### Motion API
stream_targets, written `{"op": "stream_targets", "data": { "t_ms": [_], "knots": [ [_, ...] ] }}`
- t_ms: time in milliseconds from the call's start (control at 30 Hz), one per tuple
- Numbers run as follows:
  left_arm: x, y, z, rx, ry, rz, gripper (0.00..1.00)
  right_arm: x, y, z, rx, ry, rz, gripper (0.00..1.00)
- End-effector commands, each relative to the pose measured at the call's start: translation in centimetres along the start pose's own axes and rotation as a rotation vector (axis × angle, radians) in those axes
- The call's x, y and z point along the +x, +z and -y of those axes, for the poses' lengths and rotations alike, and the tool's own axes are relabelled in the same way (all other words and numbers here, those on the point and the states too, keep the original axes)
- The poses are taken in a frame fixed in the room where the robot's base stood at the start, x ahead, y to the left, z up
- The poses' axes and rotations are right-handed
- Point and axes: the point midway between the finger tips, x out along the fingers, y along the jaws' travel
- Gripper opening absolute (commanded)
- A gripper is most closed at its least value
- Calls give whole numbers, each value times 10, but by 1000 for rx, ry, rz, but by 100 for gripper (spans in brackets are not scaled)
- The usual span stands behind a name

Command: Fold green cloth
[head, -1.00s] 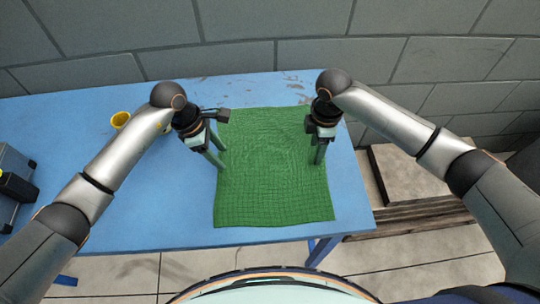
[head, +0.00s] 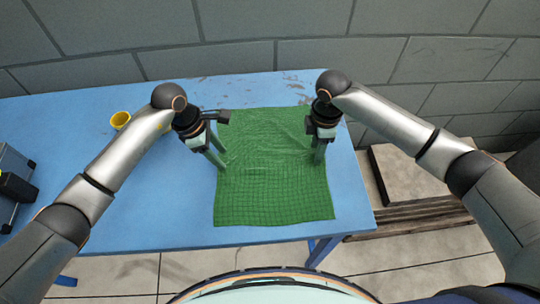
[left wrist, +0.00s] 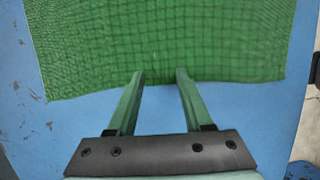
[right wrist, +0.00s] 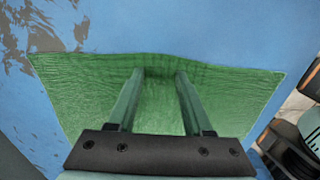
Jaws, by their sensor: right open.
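The green cloth (head: 275,195) lies mostly spread on the blue table, with shallow creases across its middle and upper part. My left gripper (head: 222,168) is at the cloth's left edge, fingers pointing down. In the left wrist view its two fingers (left wrist: 160,75) stand apart, with the tips at the cloth's edge. My right gripper (head: 319,163) is at the cloth's right edge. In the right wrist view its fingers (right wrist: 160,75) are apart over the cloth (right wrist: 85,95), whose edge bulges slightly near the tips. Whether either gripper touches the cloth is hard to tell.
A yellow cup (head: 120,120) stands at the back left, and a grey and black box (head: 14,185) at the far left edge. A block wall runs behind. A slab on timber (head: 410,185) lies right of the table.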

Motion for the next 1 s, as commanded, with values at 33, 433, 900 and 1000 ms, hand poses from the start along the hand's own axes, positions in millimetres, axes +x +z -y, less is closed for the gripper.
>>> {"op": "stream_targets", "data": {
  "t_ms": [33,433,900,1000],
  "knots": [
    [1,-1,1,-1,-2,-2,46,2,0,1,0,-2,1,46],
    [2,-2,1,-1,-3,-3,23,2,0,1,0,-3,2,23],
    [2,-2,1,-2,-4,-4,0,2,1,1,0,-4,2,0],
    [2,-2,1,-2,-4,-4,0,3,1,1,0,-4,3,0]
  ]
}}
